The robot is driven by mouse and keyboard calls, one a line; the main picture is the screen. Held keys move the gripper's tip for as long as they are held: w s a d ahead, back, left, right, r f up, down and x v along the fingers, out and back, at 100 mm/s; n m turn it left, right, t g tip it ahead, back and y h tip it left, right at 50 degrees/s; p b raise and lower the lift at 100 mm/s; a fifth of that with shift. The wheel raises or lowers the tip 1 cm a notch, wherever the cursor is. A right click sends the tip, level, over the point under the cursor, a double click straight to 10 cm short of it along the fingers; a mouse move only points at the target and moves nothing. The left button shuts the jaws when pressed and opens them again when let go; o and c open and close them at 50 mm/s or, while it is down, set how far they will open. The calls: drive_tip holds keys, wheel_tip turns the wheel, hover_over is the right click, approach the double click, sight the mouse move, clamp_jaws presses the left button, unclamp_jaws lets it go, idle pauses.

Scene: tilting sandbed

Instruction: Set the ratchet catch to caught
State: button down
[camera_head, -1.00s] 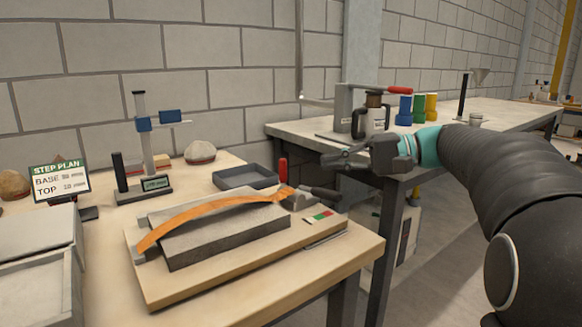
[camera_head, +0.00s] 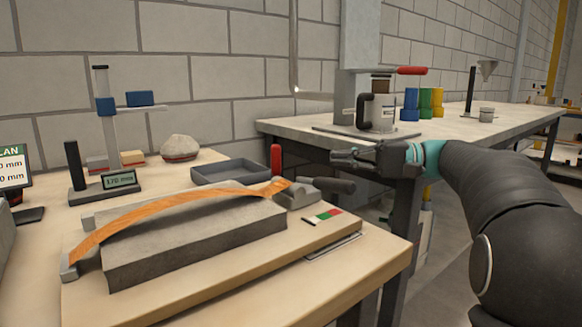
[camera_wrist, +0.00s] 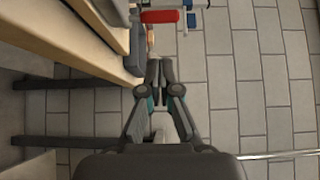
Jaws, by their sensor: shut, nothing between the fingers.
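The ratchet (camera_head: 297,196) is a small grey block on the wooden board's far right corner, at the end of an orange strap (camera_head: 160,214). An upright red lever (camera_head: 276,160) stands behind it, and a dark handle (camera_head: 334,185) sticks out to the right. Which part is the catch, and how it is set, I cannot tell. My gripper (camera_head: 335,155) is shut and empty, above and to the right of the ratchet, apart from it. In the wrist view my fingertips (camera_wrist: 160,66) are together, with a red bar (camera_wrist: 160,16) beyond them.
The strap arches over a grey slab (camera_head: 200,243). A grey tray (camera_head: 235,172) and a measuring stand (camera_head: 106,140) are behind. A second bench (camera_head: 300,127) with a press stands at the back right.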

sight(276, 168)
drive_tip(key=shift+a, duration=0.2)
drive_tip(key=a, duration=0.3)
drive_tip(key=w+a, duration=0.1)
drive_tip(key=a, duration=0.2)
drive_tip(key=a+b, duration=0.1)
drive_tip(key=a, duration=0.3)
drive_tip(key=shift+w, duration=0.2)
drive_tip(key=shift+d, duration=0.1)
